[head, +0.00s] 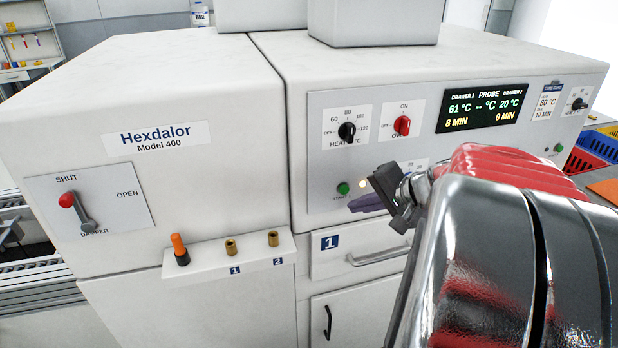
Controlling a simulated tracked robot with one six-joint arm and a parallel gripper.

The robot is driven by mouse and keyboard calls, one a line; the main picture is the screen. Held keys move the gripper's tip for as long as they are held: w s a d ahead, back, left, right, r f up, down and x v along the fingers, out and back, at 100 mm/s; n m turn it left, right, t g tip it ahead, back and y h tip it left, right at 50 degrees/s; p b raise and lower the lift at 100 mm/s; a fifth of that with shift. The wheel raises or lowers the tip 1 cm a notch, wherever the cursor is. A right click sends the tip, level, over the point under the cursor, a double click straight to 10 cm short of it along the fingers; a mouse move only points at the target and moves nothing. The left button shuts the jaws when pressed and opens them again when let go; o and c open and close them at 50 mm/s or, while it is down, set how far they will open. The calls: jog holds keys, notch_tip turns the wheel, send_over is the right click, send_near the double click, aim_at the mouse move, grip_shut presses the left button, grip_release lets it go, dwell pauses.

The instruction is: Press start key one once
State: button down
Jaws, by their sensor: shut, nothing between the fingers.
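A green start key (343,188) sits low on the oven's control panel, with a label under it that reads "START" and is partly hidden. A small pale lit lamp (362,184) is just right of it. My gripper (384,188) is shut and empty, in front of the panel to the right of the key and lamp. A gap shows between the gripper and the key in the picture; the depth between gripper and panel is hard to judge. A second green key (558,148) is at the panel's far right.
The display (483,108) reads 61 °C and 8 MIN for drawer 1, 20 °C and 0 MIN for drawer 2. A heat knob (347,131) and red switch (402,125) are above. Drawer 1's handle (378,256) is below. A ledge (210,263) with an orange-handled probe juts out left.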

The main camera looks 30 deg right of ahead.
jog(key=shift+s+a, duration=0.2)
jog(key=shift+s, duration=0.35)
jog(key=shift+s+a, duration=0.15)
jog(key=shift+s, duration=0.4)
jog(key=shift+a, duration=0.1)
jog(key=a+f+n+g, duration=0.2)
jog(key=a+n+g, duration=0.3)
jog(key=a, duration=0.9)
jog(key=s+a+r+n+h, duration=0.1)
jog(key=s+a+n, duration=0.7)
jog(key=a, duration=0.5)
jog(key=shift+n+t, duration=0.4)
jog(key=shift+n, duration=0.2)
jog(key=shift+d+r, duration=0.1)
jog(key=shift+d, duration=0.05)
